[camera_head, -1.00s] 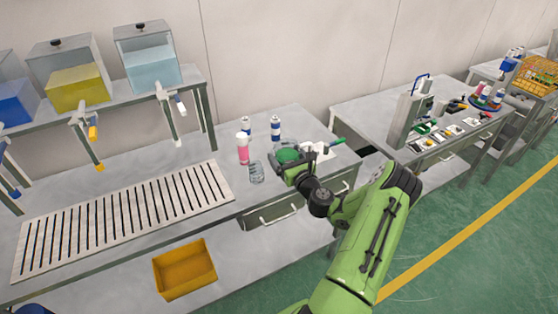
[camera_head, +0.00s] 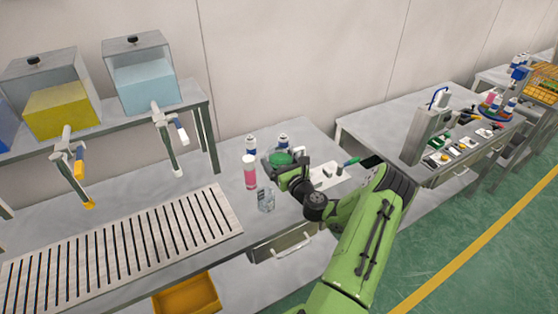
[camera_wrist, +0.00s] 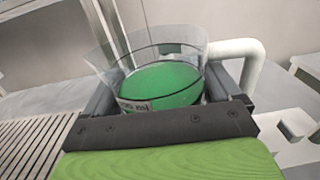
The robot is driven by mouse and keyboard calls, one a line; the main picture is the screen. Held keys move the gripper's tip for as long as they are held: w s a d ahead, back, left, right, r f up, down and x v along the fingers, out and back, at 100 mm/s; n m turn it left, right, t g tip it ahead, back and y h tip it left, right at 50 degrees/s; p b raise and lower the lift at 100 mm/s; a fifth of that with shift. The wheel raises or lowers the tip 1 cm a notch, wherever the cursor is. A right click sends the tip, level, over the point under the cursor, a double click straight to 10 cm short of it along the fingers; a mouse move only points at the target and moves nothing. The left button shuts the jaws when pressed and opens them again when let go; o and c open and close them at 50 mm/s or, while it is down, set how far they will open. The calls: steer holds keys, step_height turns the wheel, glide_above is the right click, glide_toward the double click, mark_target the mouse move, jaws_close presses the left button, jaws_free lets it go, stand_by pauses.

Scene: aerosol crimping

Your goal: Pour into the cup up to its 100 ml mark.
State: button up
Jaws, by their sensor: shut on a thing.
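My gripper (camera_head: 290,164) is shut on a clear jug that holds green liquid (camera_head: 280,159). In the wrist view the jug (camera_wrist: 193,53) sits between the two fingers, with its pale handle (camera_wrist: 258,62) on the right. The green liquid (camera_wrist: 160,84) lies well below the rim, and its surface is slanted in that view. A clear cup (camera_head: 266,199) stands upright on the table in front of the jug, slightly left of it in the picture. It looks empty; its marks are too small to read. The jug appears apart from the cup.
A pink bottle with a white cap (camera_head: 250,174) stands close beside the cup. A slotted rack (camera_head: 120,240) covers the table's left part.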

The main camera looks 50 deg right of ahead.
steer(key=shift+w+d+f+b, duration=0.1)
steer(key=shift+w+f+b, duration=0.1)
steer(key=shift+f+b, duration=0.3)
steer(key=shift+w+f+b, duration=0.2)
steer(key=shift+f, duration=0.45)
steer(key=shift+s+f+b, duration=0.15)
steer(key=shift+f+b, duration=0.2)
steer(key=shift+b, duration=0.05)
steer(key=shift+f+b, duration=0.7)
steer(key=shift+f, duration=0.1)
steer(key=n+b, duration=0.1)
steer(key=d+r+n+b, duration=0.1)
steer(key=n, duration=0.1)
steer(key=shift+s+r, duration=0.2)
steer(key=shift+r, duration=0.1)
steer(key=shift+r+n+p, duration=0.3)
steer(key=shift+r+p, duration=0.05)
steer(key=shift+d+n+b, duration=0.1)
steer(key=shift+n+b, duration=0.35)
steer(key=shift+n, duration=0.05)
